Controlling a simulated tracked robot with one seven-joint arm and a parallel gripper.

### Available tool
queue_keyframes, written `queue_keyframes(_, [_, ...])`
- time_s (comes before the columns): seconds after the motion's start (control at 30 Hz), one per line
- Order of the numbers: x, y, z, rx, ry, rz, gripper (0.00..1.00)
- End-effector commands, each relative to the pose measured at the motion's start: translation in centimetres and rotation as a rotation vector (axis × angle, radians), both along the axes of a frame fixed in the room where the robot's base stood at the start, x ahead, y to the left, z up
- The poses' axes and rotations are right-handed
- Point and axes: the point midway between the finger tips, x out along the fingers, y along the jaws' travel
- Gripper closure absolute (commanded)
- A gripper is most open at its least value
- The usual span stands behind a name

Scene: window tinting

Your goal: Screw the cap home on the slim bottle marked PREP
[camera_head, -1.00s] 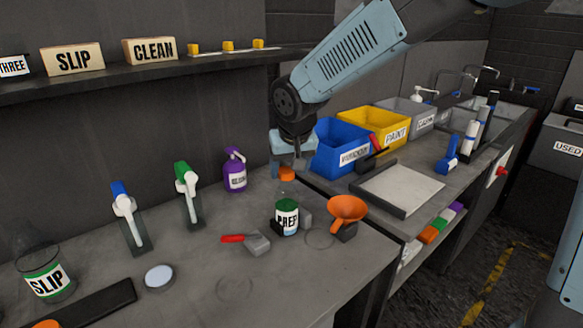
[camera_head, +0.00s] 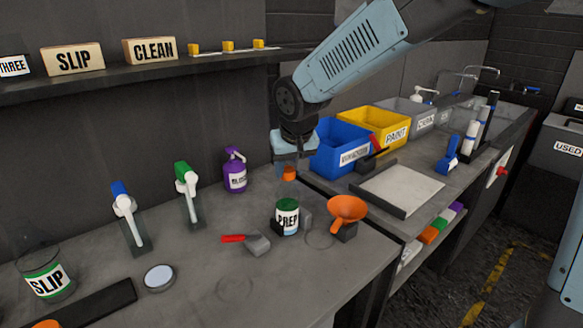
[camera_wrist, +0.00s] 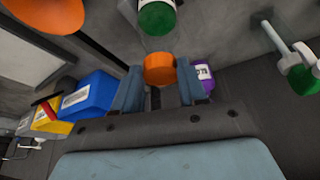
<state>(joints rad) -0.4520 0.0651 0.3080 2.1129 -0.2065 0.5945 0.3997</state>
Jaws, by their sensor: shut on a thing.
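The slim bottle marked PREP (camera_head: 287,220) stands upright on the bench, with a white label and a green band above it. It also shows at the top of the wrist view (camera_wrist: 157,19). My gripper (camera_head: 290,167) is shut on an orange cap (camera_head: 289,174). In the wrist view the cap (camera_wrist: 160,68) sits between the two fingertips. In the head view the cap is above the bottle; in the wrist view there is a gap between them, so the cap is off the bottle.
An orange funnel (camera_head: 347,209) stands right of the bottle. A red-handled scraper (camera_head: 246,242) lies to its left. A purple bottle (camera_head: 235,172) stands behind, near the wall. Blue (camera_head: 340,148) and yellow (camera_head: 378,128) bins are at right.

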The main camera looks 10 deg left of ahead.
Motion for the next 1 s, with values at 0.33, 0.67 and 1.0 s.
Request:
queue_keyframes(0.33, [-0.02,0.03,0.0,-0.001,-0.001,-0.122,0.95])
queue_keyframes(0.67, [0.04,-0.03,-0.05,-0.002,0.0,-0.353,0.95])
queue_keyframes(1.0, [0.07,-0.14,-0.04,-0.002,0.0,-0.504,0.45])
